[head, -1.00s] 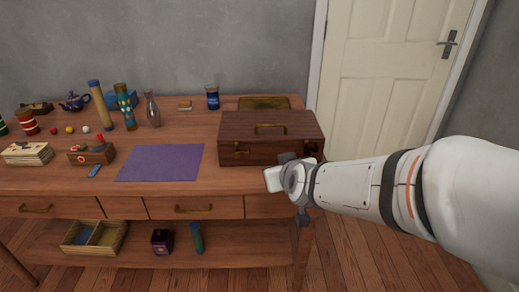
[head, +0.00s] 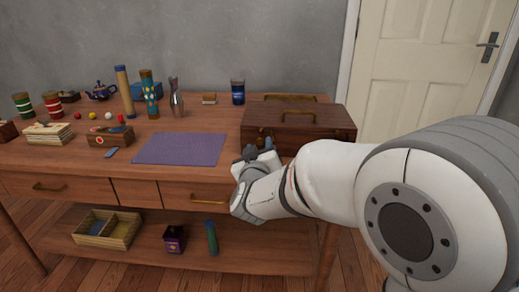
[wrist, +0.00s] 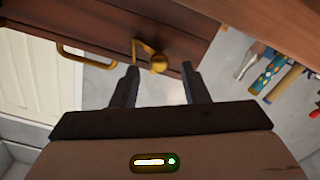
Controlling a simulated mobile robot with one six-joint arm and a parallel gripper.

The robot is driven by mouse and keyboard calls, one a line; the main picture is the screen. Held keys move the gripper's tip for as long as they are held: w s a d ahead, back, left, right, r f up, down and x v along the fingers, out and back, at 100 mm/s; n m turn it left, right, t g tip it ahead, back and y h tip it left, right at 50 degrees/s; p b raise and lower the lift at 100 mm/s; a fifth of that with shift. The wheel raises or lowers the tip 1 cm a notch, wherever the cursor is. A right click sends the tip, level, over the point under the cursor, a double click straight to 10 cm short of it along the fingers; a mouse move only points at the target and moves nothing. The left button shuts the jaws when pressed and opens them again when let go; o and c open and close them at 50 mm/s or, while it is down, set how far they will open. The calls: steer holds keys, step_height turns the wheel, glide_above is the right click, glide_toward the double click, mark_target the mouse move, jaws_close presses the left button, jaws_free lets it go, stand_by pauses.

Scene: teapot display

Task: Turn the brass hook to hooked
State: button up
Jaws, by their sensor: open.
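The brass hook (wrist: 143,47) shows in the wrist view on the front of a dark wooden box (wrist: 90,28), with a round brass knob (wrist: 158,63) beside it. The box also shows in the head view (head: 330,122), closed, at the right end of the table. My gripper (wrist: 160,68) is open, its two dark fingers pointing at the box front, one on each side of the knob in the picture. I cannot tell whether they touch it. In the head view my gripper (head: 257,155) is at the box's front left and hides the hook area.
The box has a brass handle (head: 299,113) on it. A purple mat (head: 180,149) lies left of my gripper on the wooden table (head: 215,128). A flask (head: 177,100), a blue jar (head: 238,92) and several other items stand further left and back.

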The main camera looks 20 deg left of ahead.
steer(key=shift+x, duration=0.8)
steer(key=shift+c, duration=0.5)
steer(key=c, duration=0.7)
jaws_close()
